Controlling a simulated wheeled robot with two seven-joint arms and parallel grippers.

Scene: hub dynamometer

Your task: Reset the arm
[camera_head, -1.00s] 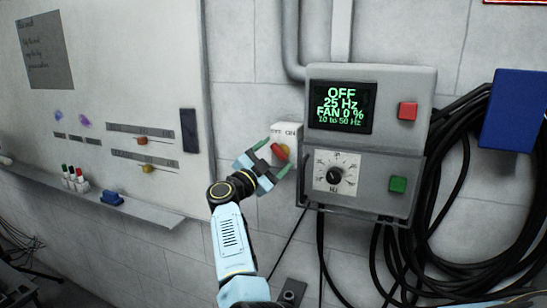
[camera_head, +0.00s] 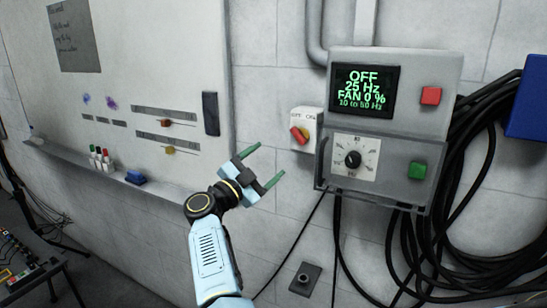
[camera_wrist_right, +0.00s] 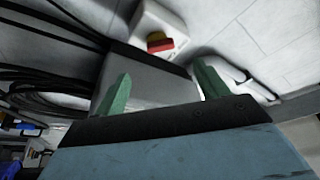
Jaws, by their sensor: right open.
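My right gripper (camera_head: 262,168) is open and empty, with green fingers, in front of the wall to the left of the control box. It also shows in the right wrist view (camera_wrist_right: 160,95). The rotary switch (camera_head: 300,133), a red handle on a yellow base, sits on a white plate marked OFF and ON. Its handle is tilted, and the fingers are apart from it. The switch also shows in the right wrist view (camera_wrist_right: 160,42). The control box (camera_head: 395,120) has a display (camera_head: 364,91) reading OFF, 25 Hz, FAN 0 %. My left gripper is not in view.
The box carries a red button (camera_head: 431,96), a green button (camera_head: 418,170) and a black dial (camera_head: 353,158). Black cables (camera_head: 470,190) hang at the right. A whiteboard (camera_head: 165,60) with a marker ledge (camera_head: 110,178) is at the left. The wall below the switch is mostly clear.

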